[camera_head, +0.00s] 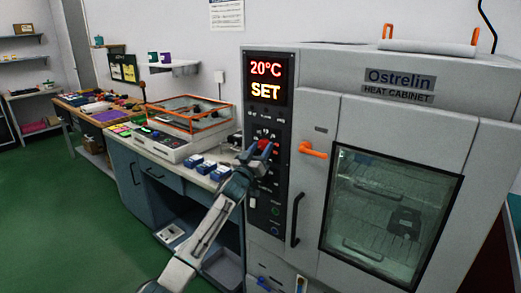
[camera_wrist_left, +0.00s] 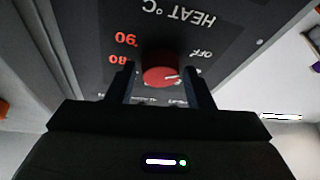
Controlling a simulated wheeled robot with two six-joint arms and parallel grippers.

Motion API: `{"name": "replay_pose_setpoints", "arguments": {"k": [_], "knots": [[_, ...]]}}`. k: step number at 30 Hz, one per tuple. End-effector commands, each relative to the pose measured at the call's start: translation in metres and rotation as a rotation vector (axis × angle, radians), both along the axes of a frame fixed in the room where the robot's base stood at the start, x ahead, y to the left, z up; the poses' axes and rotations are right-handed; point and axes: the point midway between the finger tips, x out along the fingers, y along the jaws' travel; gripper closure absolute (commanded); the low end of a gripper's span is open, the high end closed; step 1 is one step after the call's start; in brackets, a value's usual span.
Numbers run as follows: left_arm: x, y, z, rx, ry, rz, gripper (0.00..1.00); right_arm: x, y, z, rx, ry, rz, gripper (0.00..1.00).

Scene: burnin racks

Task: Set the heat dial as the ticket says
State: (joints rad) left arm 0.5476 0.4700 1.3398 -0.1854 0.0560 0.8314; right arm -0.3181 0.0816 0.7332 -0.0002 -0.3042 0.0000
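The red heat dial (camera_wrist_left: 160,77) is on the dark control panel (camera_wrist_left: 95,50) of the heat cabinet. In the wrist view the panel reads upside down, with "HEAT °C", "OFF", "90" and "80" around the dial. A pale mark on the dial points toward the "OFF" side. My left gripper (camera_head: 259,151) is at the dial in the head view. In the wrist view its fingers (camera_wrist_left: 160,87) stand on both sides of the dial, with narrow gaps showing. The display (camera_head: 266,80) reads "20°C SET". My right gripper is not in view. I cannot identify a ticket.
The cabinet's glass door (camera_head: 390,205) is shut, with a dark object (camera_head: 404,222) on a rack inside. An orange latch (camera_head: 313,150) and a black handle (camera_head: 297,220) are right of the panel. A bench (camera_head: 150,147) with blue boxes (camera_head: 205,166) stands left. Green floor is clear.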

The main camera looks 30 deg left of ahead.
Motion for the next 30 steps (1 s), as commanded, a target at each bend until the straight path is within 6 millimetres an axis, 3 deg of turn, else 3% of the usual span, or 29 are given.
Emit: {"name": "replay_pose_setpoints", "arguments": {"k": [1, 5, 12, 17, 30], "knots": [[0.0, 0.0, 0.0, 0.0, 0.0, 0.0, 0.63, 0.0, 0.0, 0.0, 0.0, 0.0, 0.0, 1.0], [0.0, 0.0, 0.0, 0.0, 0.0, 0.0, 0.86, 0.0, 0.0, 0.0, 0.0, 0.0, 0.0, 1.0], [0.0, 0.0, 0.001, 0.009, 0.0, 0.001, 0.86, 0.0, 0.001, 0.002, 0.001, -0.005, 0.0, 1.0], [0.0, 0.001, 0.002, 0.043, -0.002, 0.001, 0.86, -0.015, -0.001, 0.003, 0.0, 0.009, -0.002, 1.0], [0.0, 0.003, 0.004, 0.321, -0.022, 0.0, 0.86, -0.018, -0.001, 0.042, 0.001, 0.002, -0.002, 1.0]]}}
